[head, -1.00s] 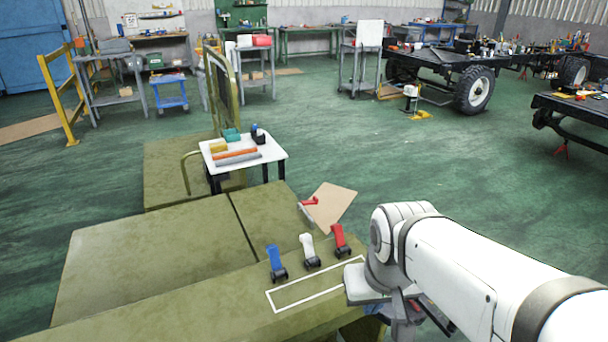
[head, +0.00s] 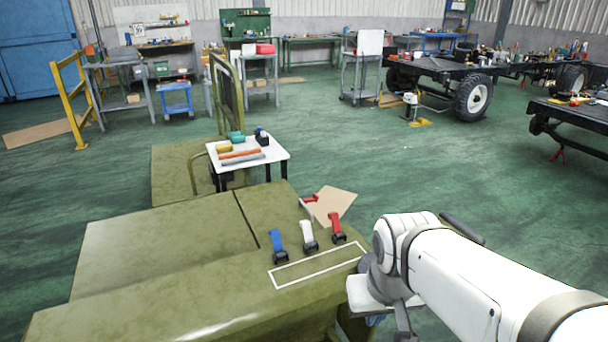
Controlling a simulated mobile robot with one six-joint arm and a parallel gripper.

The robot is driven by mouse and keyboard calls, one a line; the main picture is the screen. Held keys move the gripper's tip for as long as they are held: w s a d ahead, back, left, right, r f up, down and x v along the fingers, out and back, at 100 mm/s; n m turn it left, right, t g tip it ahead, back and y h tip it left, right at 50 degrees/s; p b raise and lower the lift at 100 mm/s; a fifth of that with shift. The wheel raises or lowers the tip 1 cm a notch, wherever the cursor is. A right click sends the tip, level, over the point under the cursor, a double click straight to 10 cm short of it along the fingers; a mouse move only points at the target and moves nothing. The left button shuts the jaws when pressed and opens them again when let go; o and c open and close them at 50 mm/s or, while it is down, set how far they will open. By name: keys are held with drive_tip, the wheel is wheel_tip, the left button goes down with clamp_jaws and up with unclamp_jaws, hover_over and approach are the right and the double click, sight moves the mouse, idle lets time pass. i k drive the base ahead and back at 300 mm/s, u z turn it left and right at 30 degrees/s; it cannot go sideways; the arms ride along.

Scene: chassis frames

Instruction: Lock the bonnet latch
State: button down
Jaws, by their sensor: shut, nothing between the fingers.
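The olive-green vehicle body with its broad bonnet panels (head: 165,245) fills the lower left in the head view. Three lever handles stand in a row on it: blue (head: 277,243), white (head: 307,234) and red (head: 336,226), each on a dark base. Another small lever with a red grip (head: 309,199) is at the far edge of the body. I cannot tell which of these is the bonnet latch. My white arm reaches in from the lower right, with its wrist beside the right end of the white outline (head: 275,279). My gripper's fingers do not show.
A small white table (head: 276,155) with coloured parts stands just beyond the bonnet. A brown board (head: 338,204) lies beyond the levers. Open green floor lies between.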

sight(315, 198)
drive_tip(key=z, duration=2)
drive_tip(key=i, duration=2)
drive_tip(key=u, duration=2.2)
drive_tip(key=i, duration=1.45)
drive_tip(key=z, duration=0.05)
